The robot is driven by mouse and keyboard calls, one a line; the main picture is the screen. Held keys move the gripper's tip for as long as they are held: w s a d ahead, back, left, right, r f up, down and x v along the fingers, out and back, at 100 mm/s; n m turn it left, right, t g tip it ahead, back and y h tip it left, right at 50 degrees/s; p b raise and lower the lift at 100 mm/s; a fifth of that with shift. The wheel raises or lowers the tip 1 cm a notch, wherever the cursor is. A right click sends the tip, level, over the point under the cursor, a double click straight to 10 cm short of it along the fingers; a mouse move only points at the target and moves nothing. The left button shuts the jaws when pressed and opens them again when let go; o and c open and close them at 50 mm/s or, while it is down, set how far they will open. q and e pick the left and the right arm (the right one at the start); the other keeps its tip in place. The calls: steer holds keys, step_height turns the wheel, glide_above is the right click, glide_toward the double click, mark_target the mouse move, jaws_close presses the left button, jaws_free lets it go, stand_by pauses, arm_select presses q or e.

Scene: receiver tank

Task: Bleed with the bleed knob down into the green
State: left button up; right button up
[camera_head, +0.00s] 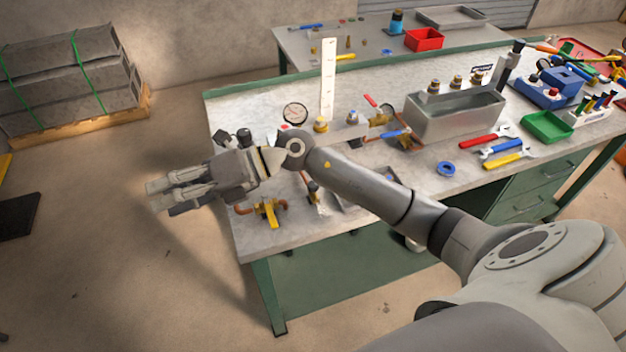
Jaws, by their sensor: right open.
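My right gripper (152,196) is open and empty, off the left end of the workbench, with its fingers pointing left. My right arm crosses over the bench and hides part of it. A round white-faced gauge (295,112) stands on the bench behind my wrist. Its needle and any green band are too small to read. A brass fitting (321,125) is right of the gauge. Small dark knob-like parts (244,135) sit behind my gripper. I cannot tell which part is the bleed knob. The tank is not clearly made out. My left gripper is not in view.
The workbench (408,170) holds a metal bin (455,118), wrenches (502,160), a green tray (547,127) and a blue tape roll (446,169). A yellow-handled valve (269,213) is at the front left. A white upright scale (328,80) stands near the gauge.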

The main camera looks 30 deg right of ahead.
steer(key=w+d+f+n+g+h, duration=0.1)
steer(key=d+f+n+g+h, duration=0.1)
steer(key=d+f+h, duration=0.35)
steer(key=m+g+h, duration=0.2)
steer(key=h, duration=0.9)
glide_above(313, 185)
steer(key=f, duration=0.2)
steer(key=shift+y, duration=0.35)
step_height(313, 185, down, 9)
steer(key=p, duration=0.2)
steer(key=shift+r+p, duration=0.2)
steer(key=shift+p, duration=0.15)
steer(key=shift+f, duration=0.8)
steer(key=shift+c, duration=0.4)
steer(key=shift+d, duration=0.1)
steer(key=c, duration=1)
